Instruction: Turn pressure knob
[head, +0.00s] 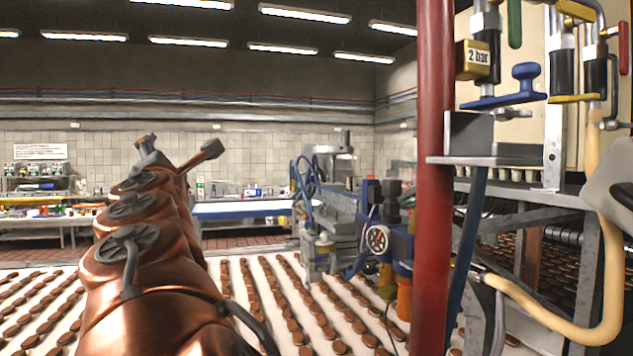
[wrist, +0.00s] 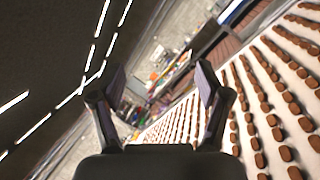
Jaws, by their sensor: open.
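A yellow "2 bar" plate (head: 474,60) is fixed on the pipework at the upper right of the head view. Beside it, a blue knob (head: 526,73) stands upright on a flat blue bar; I cannot tell for sure that it is the pressure knob. My copper arm rises at the left, and my gripper (head: 180,145) is at its far end, well to the left of the pipework and apart from it. In the wrist view my gripper (wrist: 160,82) is open with nothing between its fingers. The knob is not in the wrist view.
A red post (head: 434,180) stands just left of the pipework, between it and my arm. A grey shelf (head: 490,159) sits under the knob. A wide white conveyor (head: 262,300) with rows of brown biscuits runs below. A cream hose (head: 545,322) hangs at the right.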

